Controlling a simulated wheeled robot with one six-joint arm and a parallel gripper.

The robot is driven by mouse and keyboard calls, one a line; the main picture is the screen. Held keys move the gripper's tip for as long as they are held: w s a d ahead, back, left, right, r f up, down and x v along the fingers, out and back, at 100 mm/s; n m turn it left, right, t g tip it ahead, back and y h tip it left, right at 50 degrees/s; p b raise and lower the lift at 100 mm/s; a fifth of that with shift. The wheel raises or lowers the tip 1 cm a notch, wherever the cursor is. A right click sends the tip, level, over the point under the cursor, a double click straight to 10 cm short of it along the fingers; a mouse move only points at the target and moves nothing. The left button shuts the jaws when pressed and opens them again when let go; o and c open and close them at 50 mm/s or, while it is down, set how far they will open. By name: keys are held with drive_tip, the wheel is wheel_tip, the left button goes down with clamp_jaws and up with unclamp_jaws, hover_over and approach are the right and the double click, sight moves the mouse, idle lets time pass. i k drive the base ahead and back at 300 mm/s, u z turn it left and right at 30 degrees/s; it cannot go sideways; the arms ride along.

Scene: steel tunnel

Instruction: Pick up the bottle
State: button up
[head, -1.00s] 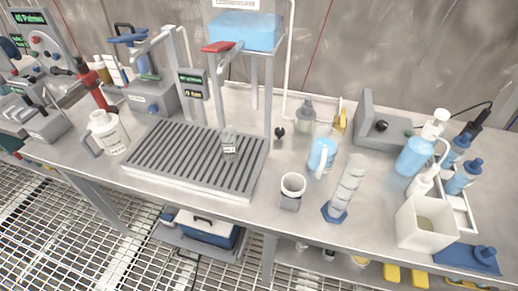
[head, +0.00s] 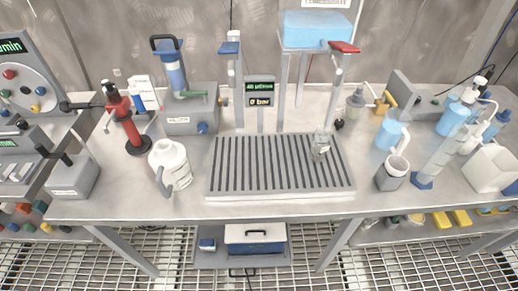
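A small clear bottle (head: 320,147) stands on the right part of the grey slatted tray (head: 240,196) in the middle of the bench. Other bottle-like things are in view: a grey-clear bottle (head: 355,104) behind the tray's right end, and a blue pump bottle (head: 455,117) at the right. I cannot tell from the frames which one the task means. My gripper is not in view.
A white jug (head: 171,165) stands left of the tray, near a red hand pump (head: 124,118). A grey cup (head: 393,173), a blue jug (head: 389,134) and a clear cylinder (head: 440,155) stand to the right. A frame with a blue tank (head: 317,29) rises behind the tray.

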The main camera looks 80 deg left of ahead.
sight(322, 135)
drive_tip(key=k, duration=0.85)
drive_tip(key=u, duration=1.75)
drive_tip(key=i, duration=0.5)
drive_tip(key=z, duration=0.05)
